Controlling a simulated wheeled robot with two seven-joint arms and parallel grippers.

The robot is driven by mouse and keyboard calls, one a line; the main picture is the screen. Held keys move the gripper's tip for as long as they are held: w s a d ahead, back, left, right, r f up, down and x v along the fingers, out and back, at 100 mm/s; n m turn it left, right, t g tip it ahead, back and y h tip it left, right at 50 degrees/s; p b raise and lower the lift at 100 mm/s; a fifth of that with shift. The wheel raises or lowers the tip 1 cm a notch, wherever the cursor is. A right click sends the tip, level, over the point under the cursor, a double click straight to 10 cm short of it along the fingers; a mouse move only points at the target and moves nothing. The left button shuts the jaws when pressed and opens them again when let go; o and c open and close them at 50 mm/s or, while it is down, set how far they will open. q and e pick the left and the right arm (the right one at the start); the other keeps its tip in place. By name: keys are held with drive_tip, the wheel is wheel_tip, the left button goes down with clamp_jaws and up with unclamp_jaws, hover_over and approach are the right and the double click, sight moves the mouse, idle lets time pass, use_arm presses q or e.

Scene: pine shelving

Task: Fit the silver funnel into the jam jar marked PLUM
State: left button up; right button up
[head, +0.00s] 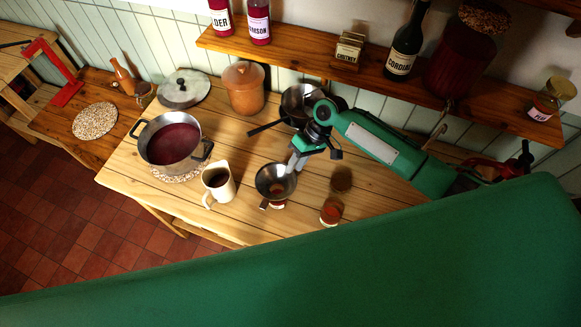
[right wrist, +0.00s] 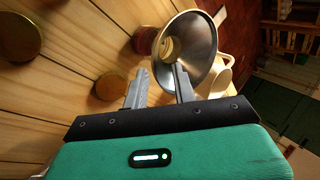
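How deep the spout sits is hidden, and the jar's label is unreadable, so I cannot confirm PLUM. One fingertip overlaps the rim; contact is unclear. My left gripper is not in view.
A second jar (head: 330,214) and a round lid (head: 342,179) are to the right. A cream jug (head: 219,185) stands close left of the funnel. A pot of red jam (head: 172,142) and dark pan (head: 298,100) are farther back. A bottle-lined shelf (head: 300,62) overhangs the back.

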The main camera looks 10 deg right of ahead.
drive_tip(key=v, duration=0.8)
drive_tip(key=shift+d+r+b, duration=0.15)
drive_tip(key=shift+r+b, duration=0.05)
drive_tip(key=shift+b, duration=0.25)
